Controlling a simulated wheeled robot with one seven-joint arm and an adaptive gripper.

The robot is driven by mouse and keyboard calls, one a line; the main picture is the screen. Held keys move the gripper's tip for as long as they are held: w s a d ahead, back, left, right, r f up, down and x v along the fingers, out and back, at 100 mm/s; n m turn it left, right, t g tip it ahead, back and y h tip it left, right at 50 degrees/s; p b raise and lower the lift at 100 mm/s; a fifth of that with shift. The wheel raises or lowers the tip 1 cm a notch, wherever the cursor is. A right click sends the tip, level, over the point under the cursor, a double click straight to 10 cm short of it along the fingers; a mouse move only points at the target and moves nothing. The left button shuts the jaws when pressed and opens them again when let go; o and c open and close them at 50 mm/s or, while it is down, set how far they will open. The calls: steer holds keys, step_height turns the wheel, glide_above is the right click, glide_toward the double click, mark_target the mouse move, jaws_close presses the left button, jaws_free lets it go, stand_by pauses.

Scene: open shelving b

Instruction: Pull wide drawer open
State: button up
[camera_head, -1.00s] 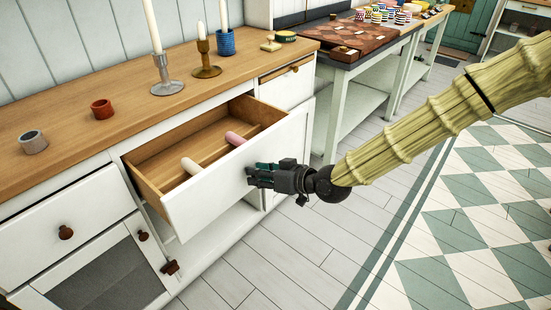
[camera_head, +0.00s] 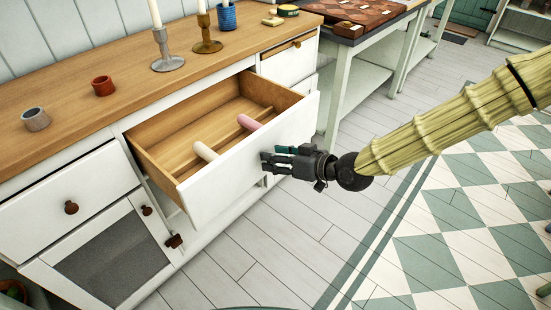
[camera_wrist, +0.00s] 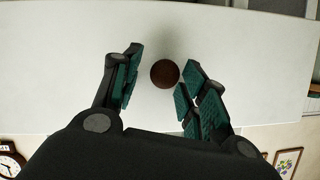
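The wide drawer (camera_head: 222,190) of the white cabinet is pulled far out, its wooden inside in view. It holds a pink candle (camera_head: 248,122) and a cream candle (camera_head: 205,151). My gripper (camera_head: 277,161) is at the front panel. In the wrist view the dark round knob (camera_wrist: 165,74) sits between the fingers of my gripper (camera_wrist: 162,62). The fingers are apart. The right finger is close to the knob or touching it; a gap shows on the left. The white drawer front (camera_wrist: 60,70) fills much of that view. In the head view my gripper hides the knob.
Candle holders (camera_head: 168,58), a blue cup (camera_head: 227,17), a red cup (camera_head: 103,86) and a grey cup (camera_head: 36,119) stand on the wooden countertop (camera_head: 75,100). A small drawer and a glazed door (camera_head: 110,262) are at left. The floor (camera_head: 300,240) before the cabinet is clear.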

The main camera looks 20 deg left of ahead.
steer(key=shift+s+a, duration=0.1)
steer(key=v, duration=1.2)
stand_by(0.4)
